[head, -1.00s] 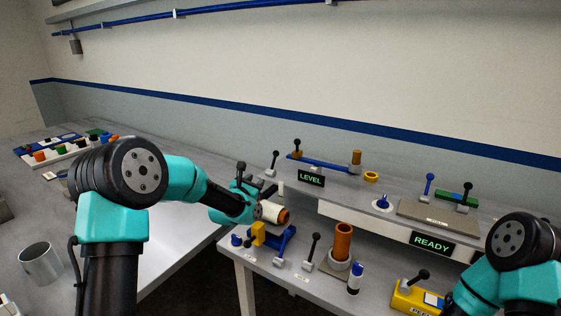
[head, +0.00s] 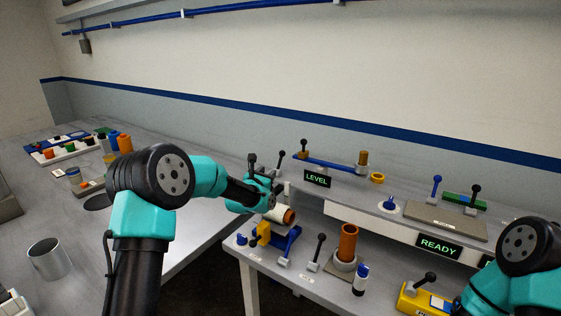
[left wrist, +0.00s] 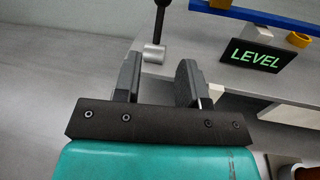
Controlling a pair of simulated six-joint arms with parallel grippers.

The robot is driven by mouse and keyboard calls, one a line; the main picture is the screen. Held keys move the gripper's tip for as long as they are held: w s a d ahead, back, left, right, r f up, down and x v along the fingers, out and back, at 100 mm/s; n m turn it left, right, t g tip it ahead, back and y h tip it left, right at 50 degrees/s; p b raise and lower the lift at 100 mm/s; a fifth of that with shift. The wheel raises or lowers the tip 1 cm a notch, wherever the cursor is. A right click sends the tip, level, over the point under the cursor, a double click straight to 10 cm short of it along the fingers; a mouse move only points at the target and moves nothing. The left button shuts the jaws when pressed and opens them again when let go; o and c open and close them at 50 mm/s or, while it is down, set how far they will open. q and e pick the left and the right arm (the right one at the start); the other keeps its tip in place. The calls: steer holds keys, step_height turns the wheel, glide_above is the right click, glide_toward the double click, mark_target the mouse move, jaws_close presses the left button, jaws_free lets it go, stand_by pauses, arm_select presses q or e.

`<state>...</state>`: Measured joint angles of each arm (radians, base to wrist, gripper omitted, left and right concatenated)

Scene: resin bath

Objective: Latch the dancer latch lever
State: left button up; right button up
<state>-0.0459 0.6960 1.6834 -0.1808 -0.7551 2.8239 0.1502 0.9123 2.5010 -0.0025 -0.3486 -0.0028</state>
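A short lever with a black ball knob and a silver base (head: 281,158) stands on the raised shelf, left of the LEVEL sign. I take it for the dancer latch lever, though no label on it can be read. In the left wrist view the lever (left wrist: 154,53) is upright just beyond the fingers, nearer the left one. My left gripper (head: 266,178) is just short of the lever. In the left wrist view the gripper (left wrist: 158,80) is open, with nothing between its fingers. My right arm shows at the lower right, but its gripper is out of sight.
A blue bar (head: 325,163) with an orange post lies behind the LEVEL sign (head: 317,179). Another black-knobbed lever (head: 318,250) and an orange cylinder (head: 348,242) stand nearby.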

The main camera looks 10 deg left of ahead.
mark_target(280, 160)
arm_select(q)
steer(key=w, duration=0.4)
steer(key=w+d, duration=0.1)
steer(key=w, duration=0.3)
steer(key=w+d, duration=0.1)
steer(key=w, duration=0.3)
steer(key=shift+w+d, duration=0.15)
steer(key=shift+w, duration=0.1)
jaws_close()
